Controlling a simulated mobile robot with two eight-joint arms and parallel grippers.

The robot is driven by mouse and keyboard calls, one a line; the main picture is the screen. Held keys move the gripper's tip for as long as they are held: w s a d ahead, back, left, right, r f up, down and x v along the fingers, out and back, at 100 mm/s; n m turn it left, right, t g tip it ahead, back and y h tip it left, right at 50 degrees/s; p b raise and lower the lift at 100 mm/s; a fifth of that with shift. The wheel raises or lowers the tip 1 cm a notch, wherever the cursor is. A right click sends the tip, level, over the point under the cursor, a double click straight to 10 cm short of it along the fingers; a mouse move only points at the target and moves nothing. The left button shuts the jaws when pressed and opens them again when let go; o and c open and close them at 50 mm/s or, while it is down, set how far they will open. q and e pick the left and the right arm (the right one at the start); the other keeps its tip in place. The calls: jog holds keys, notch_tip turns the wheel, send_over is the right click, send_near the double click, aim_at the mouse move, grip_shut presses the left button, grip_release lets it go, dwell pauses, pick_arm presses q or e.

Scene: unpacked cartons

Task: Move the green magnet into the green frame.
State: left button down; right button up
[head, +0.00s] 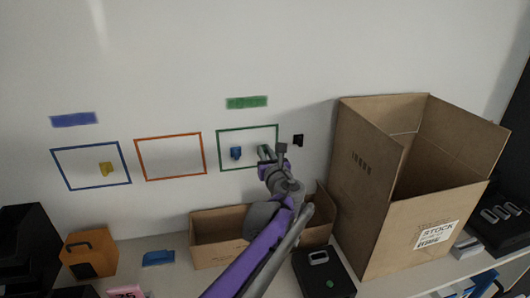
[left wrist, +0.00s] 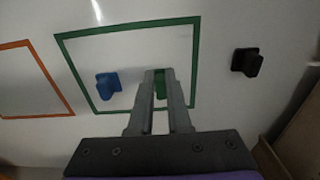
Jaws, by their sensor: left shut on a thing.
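The green frame (head: 247,128) is a thin green outline on the white wall; it also shows in the left wrist view (left wrist: 130,29). My left gripper (head: 271,155) is shut on the green magnet (head: 263,152). In the left wrist view, green shows between the fingertips (left wrist: 160,86), in front of the right part of the frame's inside. The fingers hide much of the magnet, and I cannot tell whether it touches the wall. A blue magnet (head: 236,153) sits inside the green frame, left of the fingers. My right gripper is not in view.
A black magnet (head: 298,140) is on the wall right of the green frame. An orange frame (head: 169,137) and a blue frame (head: 90,147) with a yellow magnet (head: 106,169) are left. A tall open carton (head: 375,195) stands right; a low carton (head: 218,252) stands below.

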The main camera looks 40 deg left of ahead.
pick_arm(q)
jog(key=shift+w+a, duration=0.3)
jog(key=shift+a, duration=0.1)
jog(key=c, duration=0.8)
grip_release()
jog(key=shift+o, duration=0.2)
jog(key=o, duration=0.5)
jog(key=shift+o, duration=0.2)
jog(key=shift+d, duration=0.1)
jog(key=v, duration=0.8)
jog(key=shift+f, duration=0.2)
